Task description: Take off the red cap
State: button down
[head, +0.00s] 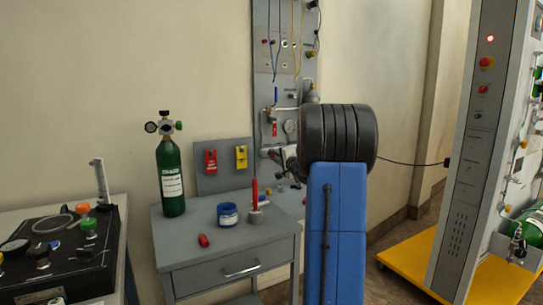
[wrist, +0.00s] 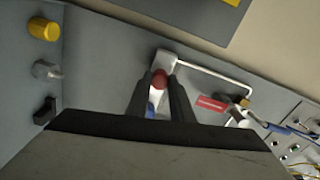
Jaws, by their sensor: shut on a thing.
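The red cap (wrist: 160,77) shows in the wrist view between the fingertips of my gripper (wrist: 161,88). My gripper is shut on it from both sides. The cap sits in front of a pale grey fitting (wrist: 169,60) on the grey panel. I cannot tell whether the cap is still joined to the fitting. A small blue part (wrist: 150,110) shows between the fingers. In the head view my arm stands before the wall panel (head: 283,88) and hides the cap.
A white pipe (wrist: 215,75) runs from the fitting past a red tag (wrist: 211,103). A yellow knob (wrist: 43,29) is at the upper left. In the head view, a green oxygen cylinder (head: 171,178) and a blue-labelled tub (head: 228,214) stand on the grey desk (head: 180,245).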

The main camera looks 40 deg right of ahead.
jog(key=shift+f, duration=0.1)
jog(key=shift+n, duration=1.7)
jog(key=shift+n, duration=1.7)
jog(key=shift+n, duration=0.6)
